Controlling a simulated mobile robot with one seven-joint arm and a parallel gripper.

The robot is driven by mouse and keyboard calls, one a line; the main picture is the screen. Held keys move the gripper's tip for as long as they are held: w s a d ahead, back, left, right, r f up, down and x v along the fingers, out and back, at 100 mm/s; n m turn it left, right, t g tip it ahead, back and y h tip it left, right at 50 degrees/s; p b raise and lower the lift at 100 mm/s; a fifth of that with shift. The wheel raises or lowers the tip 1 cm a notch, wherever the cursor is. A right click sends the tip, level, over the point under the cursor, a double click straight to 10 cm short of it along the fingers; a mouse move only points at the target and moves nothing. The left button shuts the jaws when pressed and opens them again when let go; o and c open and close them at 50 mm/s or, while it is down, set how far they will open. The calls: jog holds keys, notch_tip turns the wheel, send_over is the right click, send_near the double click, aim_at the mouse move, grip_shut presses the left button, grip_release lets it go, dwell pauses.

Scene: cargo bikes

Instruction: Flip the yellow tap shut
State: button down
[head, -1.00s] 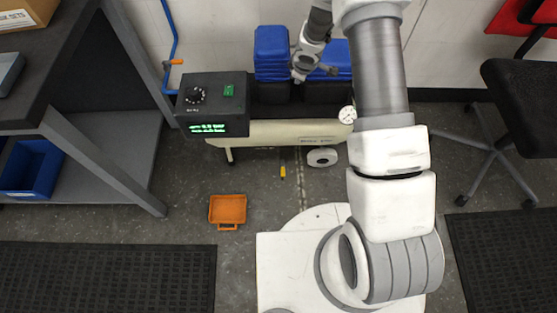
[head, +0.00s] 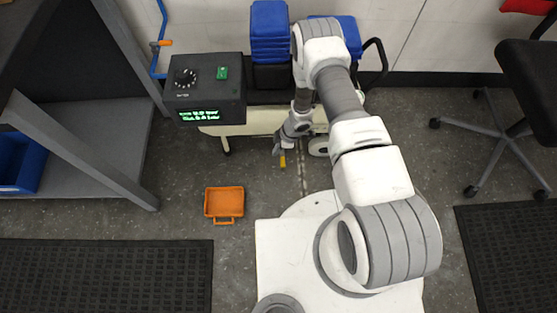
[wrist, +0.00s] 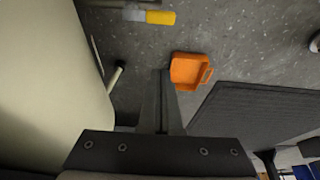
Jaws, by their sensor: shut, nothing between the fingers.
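The yellow tap (head: 283,160) shows in the head view as a small yellow lever in front of the cream tank (head: 230,129), low near the floor. In the wrist view the yellow lever (wrist: 160,17) lies at the top, on the end of a grey metal piece, pointing right. My gripper (head: 278,150) is beside the lever in the head view, just above and left of it; whether they touch I cannot tell. In the wrist view my gripper (wrist: 163,73) has its fingers together and empty, with the lever apart from the tips in the picture.
The cream tank (wrist: 38,90) fills the left of the wrist view, close to my gripper. An orange tray (head: 224,187) lies on the floor. A dark box with a green display (head: 205,90) stands above the tank. Open floor lies in front.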

aim_at(282, 158)
notch_tip(282, 158, down, 9)
jog(key=b, duration=0.4)
jog(key=shift+d+f+b, duration=0.2)
jog(key=shift+d+b, duration=0.15)
jog(key=shift+s+d+r+p, duration=0.1)
jog(key=shift+d+p, duration=0.05)
jog(key=shift+p, duration=0.35)
